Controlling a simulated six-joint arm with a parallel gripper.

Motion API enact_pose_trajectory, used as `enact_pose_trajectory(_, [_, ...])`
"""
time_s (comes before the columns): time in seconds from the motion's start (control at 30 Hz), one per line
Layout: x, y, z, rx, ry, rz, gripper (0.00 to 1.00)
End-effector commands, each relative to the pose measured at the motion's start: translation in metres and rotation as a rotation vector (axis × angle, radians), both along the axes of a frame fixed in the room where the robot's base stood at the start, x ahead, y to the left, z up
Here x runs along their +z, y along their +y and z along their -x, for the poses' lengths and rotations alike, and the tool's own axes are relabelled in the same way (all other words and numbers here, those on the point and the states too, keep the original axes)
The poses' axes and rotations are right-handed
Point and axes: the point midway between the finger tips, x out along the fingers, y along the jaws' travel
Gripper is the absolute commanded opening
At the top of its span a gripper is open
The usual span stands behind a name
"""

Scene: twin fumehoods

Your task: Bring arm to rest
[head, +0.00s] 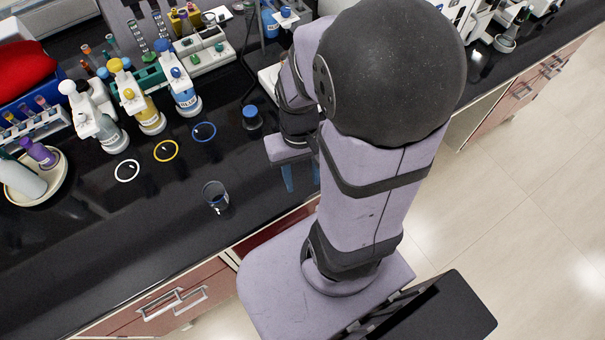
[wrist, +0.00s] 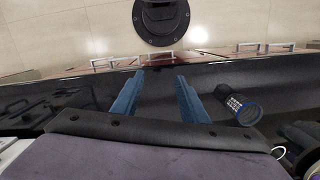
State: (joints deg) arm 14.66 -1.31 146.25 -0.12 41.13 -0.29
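My gripper (head: 302,181) hangs low over the black bench top near its front edge, beside my large arm link. In the wrist view its two blue fingers (wrist: 160,76) stand apart with nothing between them, so it is open and empty. A small dark bottle with a blue cap (head: 251,117) stands on the bench just left of the gripper. The bulky arm links hide part of the wrist in the head view.
White (head: 127,161), yellow (head: 157,158) and blue (head: 195,139) rings mark the bench. Behind them stand white-topped (head: 108,133), yellow (head: 150,118) and blue (head: 184,99) labelled dispenser bottles. The bench's front left is clear.

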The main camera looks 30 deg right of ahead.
Motion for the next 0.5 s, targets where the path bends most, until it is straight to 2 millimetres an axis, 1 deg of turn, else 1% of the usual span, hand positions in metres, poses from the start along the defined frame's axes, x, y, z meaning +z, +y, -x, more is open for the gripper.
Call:
enact_pose_trajectory(0.27, [0.000, 0.000, 0.000, -0.001, 0.000, 0.000, 0.40])
enact_pose_trajectory(0.33, [0.003, 0.002, -0.002, 0.007, -0.012, 0.003, 0.40])
enact_pose_trajectory(0.5, [0.014, 0.024, -0.014, 0.119, -0.066, 0.013, 0.40])
